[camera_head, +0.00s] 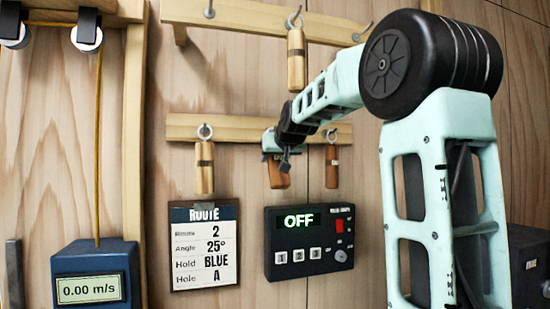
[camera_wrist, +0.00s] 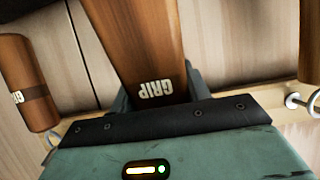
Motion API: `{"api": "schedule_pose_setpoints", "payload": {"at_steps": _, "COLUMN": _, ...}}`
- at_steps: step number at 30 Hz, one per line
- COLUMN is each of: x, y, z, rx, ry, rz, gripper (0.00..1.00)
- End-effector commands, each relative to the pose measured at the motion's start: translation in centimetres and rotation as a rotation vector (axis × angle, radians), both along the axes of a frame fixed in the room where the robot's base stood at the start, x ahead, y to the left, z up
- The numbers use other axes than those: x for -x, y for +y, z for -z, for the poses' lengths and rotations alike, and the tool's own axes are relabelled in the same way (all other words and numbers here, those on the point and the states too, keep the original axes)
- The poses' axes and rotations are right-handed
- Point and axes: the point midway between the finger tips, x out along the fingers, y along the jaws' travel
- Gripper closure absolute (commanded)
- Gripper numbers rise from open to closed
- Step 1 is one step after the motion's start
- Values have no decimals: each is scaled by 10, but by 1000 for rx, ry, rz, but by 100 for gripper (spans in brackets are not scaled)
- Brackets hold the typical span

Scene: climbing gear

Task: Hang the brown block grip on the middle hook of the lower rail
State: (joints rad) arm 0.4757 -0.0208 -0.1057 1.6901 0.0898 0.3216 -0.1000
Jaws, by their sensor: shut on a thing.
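The brown block grip (camera_head: 279,173) is in front of the middle of the lower rail (camera_head: 235,133), between the two hanging blocks. My gripper (camera_head: 276,150) is shut on it. In the wrist view the block, lettered GRIP (camera_wrist: 146,45), is between the gripper's fingers and looks slightly tilted. My gripper and wrist cover the middle hook and the block's top in the head view. I cannot tell whether the block touches that hook.
A light wooden block (camera_head: 204,168) hangs left on the lower rail, and a reddish-brown block (camera_head: 331,166) hangs right, both close by. Another block (camera_head: 296,60) hangs from the upper rail (camera_head: 240,16). A route card (camera_head: 204,246) and control box (camera_head: 309,243) are below.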

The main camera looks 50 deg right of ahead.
Motion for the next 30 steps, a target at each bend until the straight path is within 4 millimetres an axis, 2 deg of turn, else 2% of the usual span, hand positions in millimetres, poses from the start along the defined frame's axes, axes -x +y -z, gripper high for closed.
{"api": "schedule_pose_setpoints", "payload": {"at_steps": 6, "x": 0, "y": 0, "z": -1, "rx": 1, "ry": -1, "rz": 0, "gripper": 79}}
{"api": "schedule_pose_setpoints", "payload": {"at_steps": 7, "x": 0, "y": 0, "z": -1, "rx": 1, "ry": -1, "rz": 0, "gripper": 45}}
{"api": "schedule_pose_setpoints", "payload": {"at_steps": 9, "x": 0, "y": 0, "z": 0, "rx": 1, "ry": -1, "rz": 0, "gripper": 28}}
{"api": "schedule_pose_setpoints", "payload": {"at_steps": 20, "x": 3, "y": 2, "z": -1, "rx": 0, "ry": -1, "rz": -1, "gripper": 28}}
{"api": "schedule_pose_setpoints", "payload": {"at_steps": 23, "x": 12, "y": 8, "z": -5, "rx": 1, "ry": -4, "rz": -1, "gripper": 28}}
{"api": "schedule_pose_setpoints", "payload": {"at_steps": 30, "x": 53, "y": 33, "z": -25, "rx": 4, "ry": -6, "rz": -1, "gripper": 28}}
